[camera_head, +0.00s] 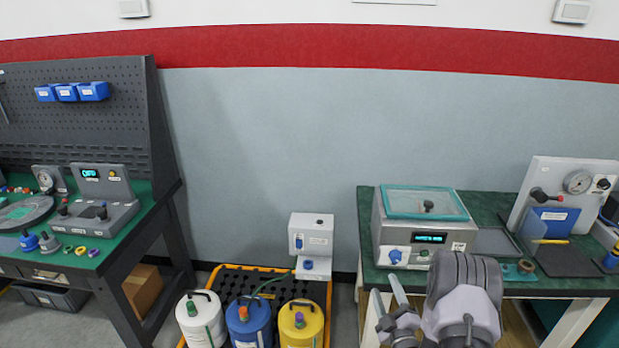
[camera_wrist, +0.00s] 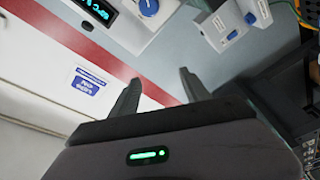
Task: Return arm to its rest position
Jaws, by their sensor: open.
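My gripper (camera_head: 388,303) shows at the lower right in the head view, in front of the right-hand bench. Its two fingers are apart, with nothing between them. My gripper also shows in the wrist view (camera_wrist: 159,93), with its fingers spread and empty. Behind the fingers there is a white surface with a red stripe. The rest of my arm (camera_head: 462,300) stands just right of the gripper and hides part of the bench's front edge.
The right bench (camera_head: 487,208) carries a teal-lidded machine (camera_head: 425,203) and a gauge panel (camera_head: 570,190). Several jugs, including a blue one (camera_head: 249,322), stand by a yellow-edged pallet (camera_head: 230,267). A left workbench (camera_head: 150,212) holds test devices.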

